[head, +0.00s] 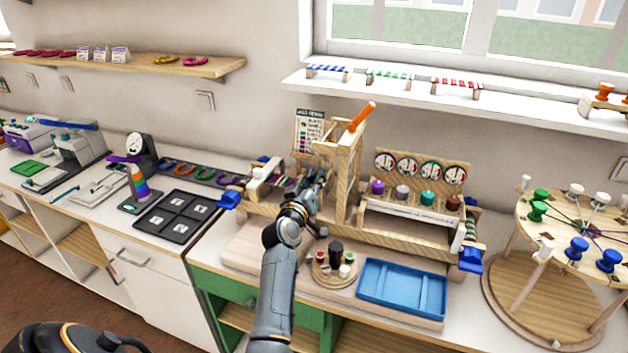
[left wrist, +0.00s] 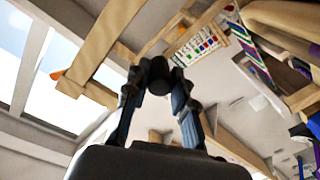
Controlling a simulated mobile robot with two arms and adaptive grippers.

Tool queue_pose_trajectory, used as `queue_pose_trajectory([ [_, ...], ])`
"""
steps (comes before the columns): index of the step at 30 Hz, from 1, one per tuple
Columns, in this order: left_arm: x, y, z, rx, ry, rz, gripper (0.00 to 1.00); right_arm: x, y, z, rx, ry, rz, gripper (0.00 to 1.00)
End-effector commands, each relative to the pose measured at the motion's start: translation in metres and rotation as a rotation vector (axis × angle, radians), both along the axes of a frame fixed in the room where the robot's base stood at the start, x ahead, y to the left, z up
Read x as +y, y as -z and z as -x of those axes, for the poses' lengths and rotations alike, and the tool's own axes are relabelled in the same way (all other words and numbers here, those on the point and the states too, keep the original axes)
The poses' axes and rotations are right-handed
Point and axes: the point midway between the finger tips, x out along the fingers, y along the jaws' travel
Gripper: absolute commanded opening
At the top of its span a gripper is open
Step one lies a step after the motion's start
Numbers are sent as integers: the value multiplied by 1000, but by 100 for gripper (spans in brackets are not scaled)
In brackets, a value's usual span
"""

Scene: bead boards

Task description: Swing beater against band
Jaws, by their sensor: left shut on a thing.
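A wooden loom (head: 400,237) stands on the worktop, with a tall wooden upright (head: 347,170) that has an orange handle (head: 362,116) on top. My left gripper (head: 318,185) is at the loom, just left of the upright. In the left wrist view my left gripper (left wrist: 157,78) is shut on a dark round piece (left wrist: 155,72). I cannot tell whether this piece belongs to the beater. A striped woven band (left wrist: 255,58) shows at the upper right of that view. The gripper and wrist hide part of the loom's left side. My right gripper is not in view.
A blue tray (head: 375,285) and a round wooden stand (head: 335,270) with small pegs sit in front of the loom. A round braiding stand (head: 575,225) is at the right. A dark pad (head: 172,215) lies at the left. A shelf (head: 530,115) runs above.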

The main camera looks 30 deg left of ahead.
Motion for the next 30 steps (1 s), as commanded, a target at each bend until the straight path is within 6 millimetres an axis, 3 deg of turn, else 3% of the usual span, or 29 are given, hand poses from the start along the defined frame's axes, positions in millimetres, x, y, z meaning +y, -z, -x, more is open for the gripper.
queue_pose_trajectory([
  [5, 2, 1, 1, 6, -1, -18, 0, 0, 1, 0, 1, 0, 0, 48],
  [16, 24, -3, 6, 69, -2, -280, 0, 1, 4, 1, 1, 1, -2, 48],
  [26, 26, -5, 6, 70, -5, -296, 0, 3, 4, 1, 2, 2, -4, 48],
  [27, 26, -5, 6, 70, -6, -296, 30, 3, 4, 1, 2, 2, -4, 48],
  [30, 26, -5, 6, 69, -5, -294, 48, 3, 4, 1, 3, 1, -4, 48],
])
